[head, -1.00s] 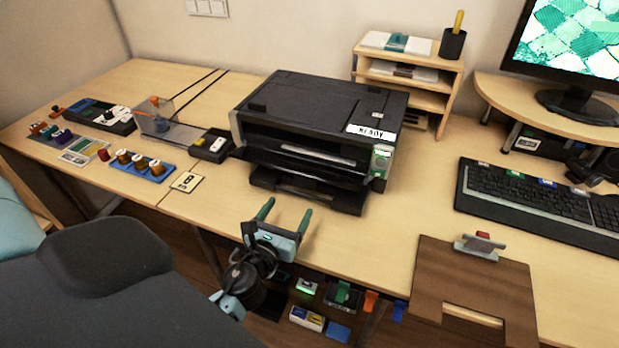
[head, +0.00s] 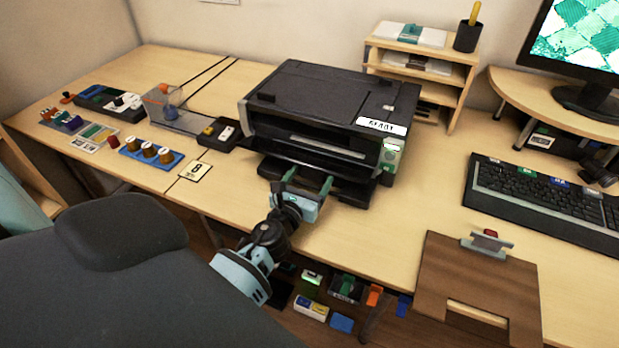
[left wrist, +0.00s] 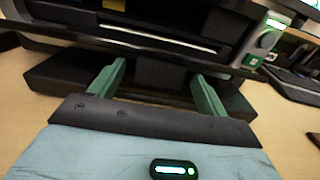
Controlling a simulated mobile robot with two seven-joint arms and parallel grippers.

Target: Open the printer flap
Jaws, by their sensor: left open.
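The black printer (head: 335,95) stands on the desk, with a white label and a green-lit control panel at its front right corner. Its dark front (head: 305,145) carries a pale horizontal strip, which also shows in the left wrist view (left wrist: 155,38). I cannot clearly tell the flap's outline or how far it is open. A dark tray (head: 355,188) sticks out low at the front. My left gripper (head: 308,180) is open and empty, just in front of the printer and at the low tray. Its green fingers point at the printer front in the left wrist view (left wrist: 158,72).
A wooden shelf unit (head: 420,65) stands behind the printer at right. A keyboard (head: 545,205) and a brown clipboard-like board (head: 480,280) lie to the right. Spools on a blue holder (head: 150,152) and a numbered card (head: 195,171) lie to the left. A chair (head: 125,230) is in front.

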